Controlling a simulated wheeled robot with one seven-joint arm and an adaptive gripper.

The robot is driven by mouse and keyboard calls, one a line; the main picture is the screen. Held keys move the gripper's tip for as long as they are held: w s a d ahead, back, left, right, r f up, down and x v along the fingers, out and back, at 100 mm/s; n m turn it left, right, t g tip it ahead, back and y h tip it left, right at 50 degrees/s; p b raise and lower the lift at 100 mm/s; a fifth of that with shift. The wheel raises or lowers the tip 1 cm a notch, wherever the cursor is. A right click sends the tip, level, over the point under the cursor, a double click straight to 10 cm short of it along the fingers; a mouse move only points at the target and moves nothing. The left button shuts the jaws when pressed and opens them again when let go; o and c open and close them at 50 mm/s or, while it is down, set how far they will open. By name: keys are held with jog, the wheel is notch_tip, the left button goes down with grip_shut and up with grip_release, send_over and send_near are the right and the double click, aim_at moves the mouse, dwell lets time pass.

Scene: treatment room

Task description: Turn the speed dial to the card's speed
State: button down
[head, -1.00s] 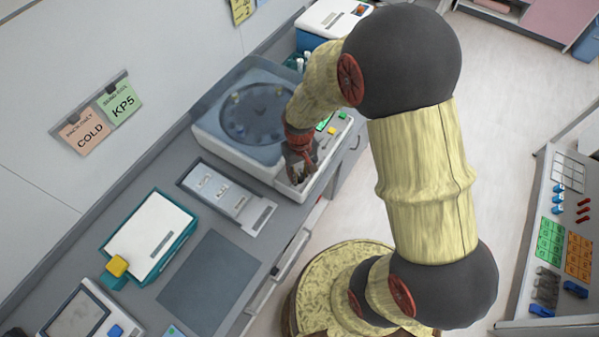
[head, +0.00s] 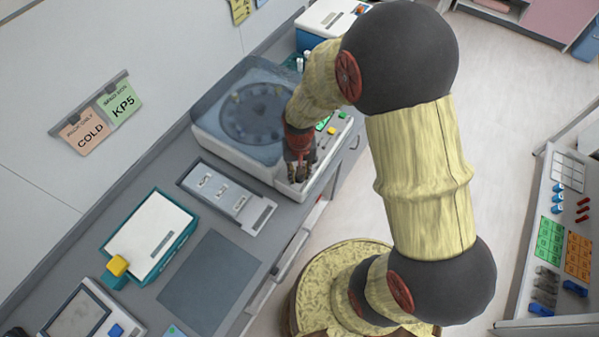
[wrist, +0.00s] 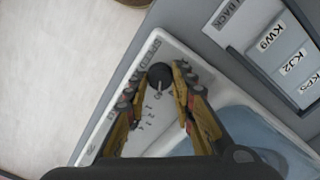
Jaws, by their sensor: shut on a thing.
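The speed dial is a small black round knob (wrist: 160,75) on the white front panel of a centrifuge-like machine (head: 211,139). The word SPEED and small printed numbers show near it in the wrist view. A pale pointer mark on the knob faces down toward the numbers; the exact number is too small to tell. My gripper (head: 300,176) reaches down onto the panel's near corner and hides the dial in the head view. In the wrist view my gripper (wrist: 162,72) has its fingers on both sides of the knob, shut on it.
A grey rack (head: 262,216) beside the machine holds cards marked KW9 (wrist: 270,37), KJ2 and KP5. On the wall hang a green KP5 card (head: 121,103) and an orange COLD card (head: 86,131). Green and yellow buttons (head: 332,131) lie farther along the panel.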

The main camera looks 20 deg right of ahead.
jog(key=c, duration=1.6)
grip_release()
jog(key=shift+o, duration=0.6)
notch_tip(320, 180, up, 12)
